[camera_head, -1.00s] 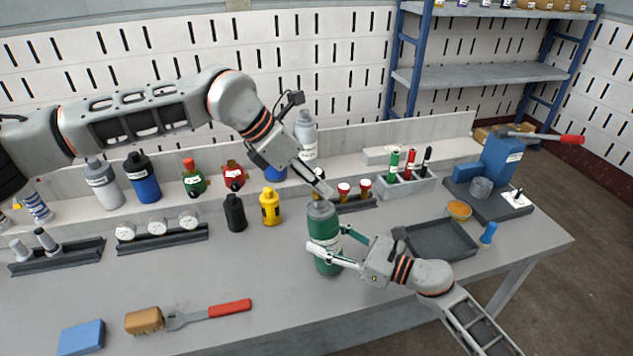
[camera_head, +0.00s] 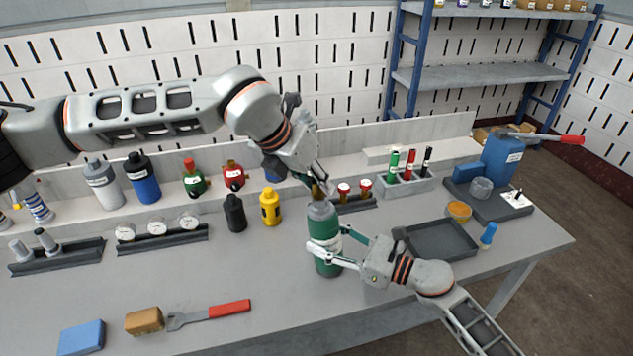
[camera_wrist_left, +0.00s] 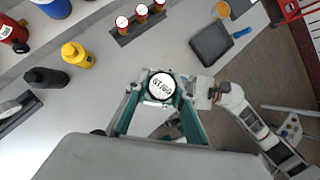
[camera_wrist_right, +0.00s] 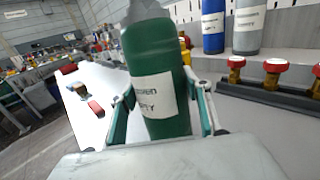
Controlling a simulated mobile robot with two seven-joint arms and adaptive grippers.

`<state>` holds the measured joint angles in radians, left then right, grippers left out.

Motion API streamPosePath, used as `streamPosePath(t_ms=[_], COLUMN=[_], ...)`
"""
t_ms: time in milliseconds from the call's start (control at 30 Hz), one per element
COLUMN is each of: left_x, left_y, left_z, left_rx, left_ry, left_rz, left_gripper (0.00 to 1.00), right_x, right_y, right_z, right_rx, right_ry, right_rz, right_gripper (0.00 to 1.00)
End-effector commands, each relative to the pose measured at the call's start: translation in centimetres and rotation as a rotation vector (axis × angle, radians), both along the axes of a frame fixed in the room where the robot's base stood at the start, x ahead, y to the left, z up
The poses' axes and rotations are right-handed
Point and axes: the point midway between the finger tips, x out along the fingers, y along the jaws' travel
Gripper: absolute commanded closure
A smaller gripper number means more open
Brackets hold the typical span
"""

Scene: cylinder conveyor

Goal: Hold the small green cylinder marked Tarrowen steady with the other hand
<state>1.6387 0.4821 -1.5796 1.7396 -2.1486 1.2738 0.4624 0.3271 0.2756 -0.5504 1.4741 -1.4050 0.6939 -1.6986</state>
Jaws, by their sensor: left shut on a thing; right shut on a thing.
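The green cylinder (camera_head: 324,230) with a grey shoulder stands upright on the workbench. In the right wrist view the cylinder (camera_wrist_right: 165,105) has a white label, only partly legible. My right gripper (camera_head: 329,242) is shut on its body, a finger on each side. My left gripper (camera_head: 317,187) is directly above the cylinder's top, pointing down. It is shut on a small brass-coloured fitting (camera_head: 318,193). In the left wrist view this fitting shows a round white lettered face (camera_wrist_left: 162,86) with a dark rim. I cannot tell whether the fitting touches the cylinder's neck.
Behind are red-topped valves (camera_head: 365,186), a yellow bottle (camera_head: 270,208) and a black bottle (camera_head: 236,215). A dark tray (camera_head: 440,240) lies to the right.

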Motion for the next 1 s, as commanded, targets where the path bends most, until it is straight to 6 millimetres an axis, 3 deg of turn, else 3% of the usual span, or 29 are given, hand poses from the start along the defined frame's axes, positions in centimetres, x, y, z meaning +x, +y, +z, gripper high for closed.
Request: streamPosePath(t_ms=[167,533,867,1000], left_x=[-0.07,-0.01,-0.03,-0.02], left_y=[-0.05,-0.02,0.02,-0.21], left_z=[-0.07,-0.06,-0.08,0.05], left_rx=[0.008,0.039,0.040,0.050], left_ry=[0.011,0.069,0.075,0.089], left_rz=[0.066,0.489,0.521,0.646], left_gripper=[1.00,1.00,1.00,1.00], right_x=[-0.03,-0.02,-0.02,-0.02], right_y=[-0.08,-0.08,-0.08,-0.07], right_z=[-0.28,-0.28,-0.27,-0.27], right_rx=[-0.003,-0.003,-0.003,-0.003], right_ry=[0.003,0.003,0.003,0.003], right_rz=[-0.001,-0.001,-0.001,-0.001], right_gripper=[0.78,0.78,0.78,0.78])
